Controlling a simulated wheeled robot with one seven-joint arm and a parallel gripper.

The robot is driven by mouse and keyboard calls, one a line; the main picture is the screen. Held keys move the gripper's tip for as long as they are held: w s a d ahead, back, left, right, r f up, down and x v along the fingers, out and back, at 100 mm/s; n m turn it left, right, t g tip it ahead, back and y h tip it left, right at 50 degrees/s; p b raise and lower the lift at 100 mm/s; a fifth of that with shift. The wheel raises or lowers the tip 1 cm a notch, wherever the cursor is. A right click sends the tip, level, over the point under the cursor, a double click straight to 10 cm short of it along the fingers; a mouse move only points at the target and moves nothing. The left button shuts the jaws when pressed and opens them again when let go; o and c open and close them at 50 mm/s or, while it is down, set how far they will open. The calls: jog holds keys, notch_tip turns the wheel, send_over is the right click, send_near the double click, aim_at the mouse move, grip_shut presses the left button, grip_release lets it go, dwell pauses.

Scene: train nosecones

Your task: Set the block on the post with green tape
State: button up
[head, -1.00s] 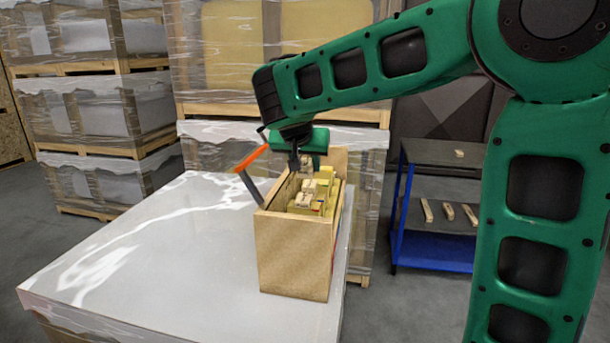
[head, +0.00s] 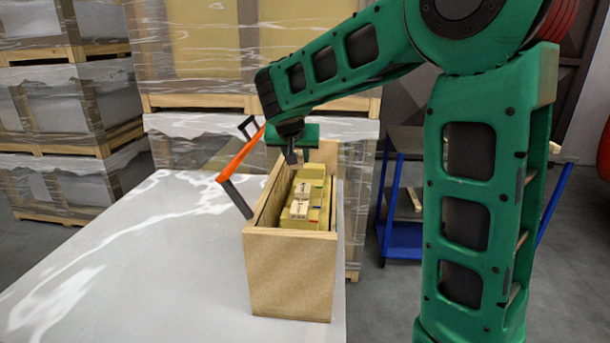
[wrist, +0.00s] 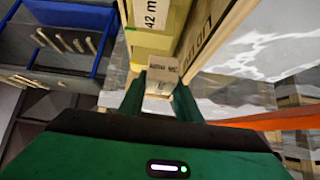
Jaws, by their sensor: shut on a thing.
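My gripper (head: 298,156) hangs over the far end of an open wooden box (head: 290,275). In the wrist view my gripper (wrist: 160,88) has its two green fingers on either side of a small pale wooden block (wrist: 162,70) with dark print on its face; it is shut on this block. In the head view the held block is small and partly hidden by the gripper. More yellowish blocks (head: 310,185) lie in the box, with printed labels.
The box stands on a pallet load wrapped in pale film (head: 130,240). An orange and black tool (head: 240,155) leans beside the box's left wall. A blue-framed shelf (head: 405,240) stands behind my arm, and stacked wrapped pallets (head: 60,110) fill the back left.

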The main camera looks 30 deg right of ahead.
jog(key=d+f, duration=0.1)
jog(key=w+d+f, duration=0.1)
jog(key=d, duration=0.1)
jog(key=d+f, duration=0.1)
jog(key=shift+w+d, duration=0.2)
jog(key=shift+w, duration=0.05)
jog(key=shift+f, duration=1.9)
jog(key=o, duration=1.1)
jog(key=shift+r, duration=0.1)
